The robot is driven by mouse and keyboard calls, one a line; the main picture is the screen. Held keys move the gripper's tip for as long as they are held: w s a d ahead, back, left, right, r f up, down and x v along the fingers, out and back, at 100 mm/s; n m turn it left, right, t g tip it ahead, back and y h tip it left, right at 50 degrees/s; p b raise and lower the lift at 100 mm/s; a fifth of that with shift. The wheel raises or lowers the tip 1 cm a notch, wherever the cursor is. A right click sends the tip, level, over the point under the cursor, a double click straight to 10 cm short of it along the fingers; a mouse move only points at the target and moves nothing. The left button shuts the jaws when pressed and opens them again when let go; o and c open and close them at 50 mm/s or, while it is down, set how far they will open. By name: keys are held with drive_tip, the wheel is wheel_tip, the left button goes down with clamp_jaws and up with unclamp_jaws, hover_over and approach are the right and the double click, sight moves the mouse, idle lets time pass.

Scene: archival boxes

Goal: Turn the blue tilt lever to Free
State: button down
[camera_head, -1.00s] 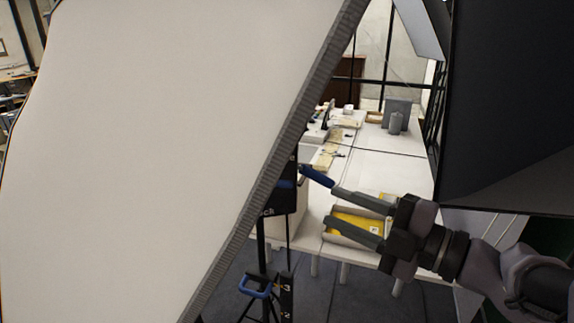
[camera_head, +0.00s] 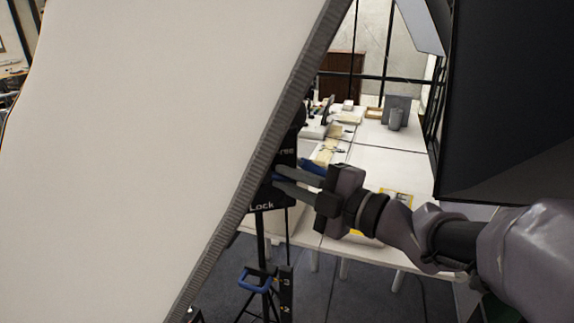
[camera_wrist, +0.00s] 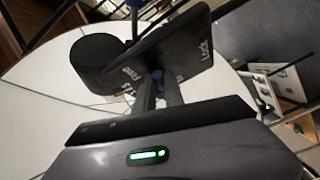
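The blue tilt lever (camera_head: 313,168) is at the edge of the large white panel, by a black plate (camera_head: 286,152). The plate reads Lock at its lower end in the head view; the upper word is partly covered. In the wrist view the plate (camera_wrist: 185,45) shows Free at left and Lock at right. My gripper (camera_head: 277,172) has its fingertips at the plate, next to the lever. In the wrist view blue (camera_wrist: 157,75) shows between the fingertips, which are a narrow gap apart. Whether they touch or grip the lever is unclear.
The white panel (camera_head: 150,130) fills the left. A dark panel (camera_head: 510,110) stands at right. A black stand with a lower blue handle (camera_head: 254,280) is below the plate. White tables (camera_head: 400,170) with boxes and papers lie behind.

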drive_tip(key=r+n+g+h+p, duration=0.1)
drive_tip(key=n+p, duration=0.1)
drive_tip(key=p, duration=0.1)
drive_tip(key=shift+r, duration=0.35)
drive_tip(key=shift+f+h, duration=0.2)
drive_tip(key=shift+h, duration=0.2)
drive_tip(key=c, duration=1.4)
unclamp_jaws()
drive_tip(key=shift+c, duration=0.2)
drive_tip(key=shift+d, duration=0.15)
drive_tip(key=p+v, duration=0.2)
drive_tip(key=v, duration=1.5)
drive_tip(key=shift+d, duration=0.2)
